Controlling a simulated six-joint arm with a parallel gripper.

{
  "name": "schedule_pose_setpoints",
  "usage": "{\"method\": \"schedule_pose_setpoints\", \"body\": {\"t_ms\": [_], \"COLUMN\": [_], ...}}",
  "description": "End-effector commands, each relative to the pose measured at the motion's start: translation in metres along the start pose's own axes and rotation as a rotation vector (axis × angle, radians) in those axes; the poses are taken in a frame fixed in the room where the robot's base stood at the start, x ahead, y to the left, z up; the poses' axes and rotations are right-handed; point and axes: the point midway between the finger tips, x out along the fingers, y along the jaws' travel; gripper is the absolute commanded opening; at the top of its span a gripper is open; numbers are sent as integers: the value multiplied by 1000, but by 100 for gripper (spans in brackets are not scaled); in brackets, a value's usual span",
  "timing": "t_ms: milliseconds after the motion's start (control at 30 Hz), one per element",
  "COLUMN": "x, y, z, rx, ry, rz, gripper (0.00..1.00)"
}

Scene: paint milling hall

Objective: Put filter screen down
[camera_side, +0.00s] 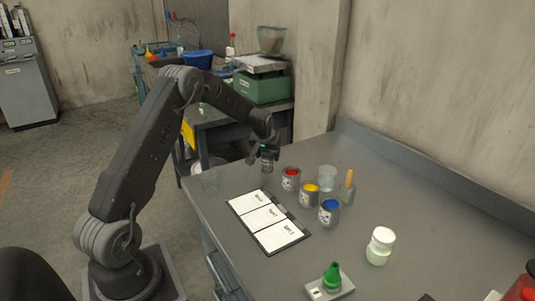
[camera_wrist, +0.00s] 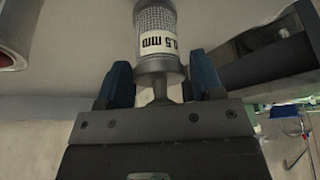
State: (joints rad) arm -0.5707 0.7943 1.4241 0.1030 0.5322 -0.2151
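The filter screen is a small grey mesh cylinder with a white "0.5 mm" label. In the wrist view the filter screen (camera_wrist: 157,22) sits between the two blue fingers of my gripper (camera_wrist: 162,82), which close on its grey lower collar. In the side view my gripper (camera_side: 265,152) points down over the far left part of the table, and the filter screen (camera_side: 266,167) shows small and dark below it. It appears to hang above the tabletop; the exact gap is hard to tell.
A white three-panel board (camera_side: 268,219) lies in front.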

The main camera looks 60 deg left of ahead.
Motion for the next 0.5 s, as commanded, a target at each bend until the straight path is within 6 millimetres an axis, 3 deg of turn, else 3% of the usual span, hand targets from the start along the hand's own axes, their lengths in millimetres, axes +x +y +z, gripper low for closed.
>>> {"method": "schedule_pose_setpoints", "body": {"t_ms": [100,367,500], "x": [0,-2,-14], "y": [0,0,0], "z": [0,-1,-2], "rx": [0,0,0], "ry": [0,0,1], "rz": [0,0,0], "gripper": [72,72,72]}}
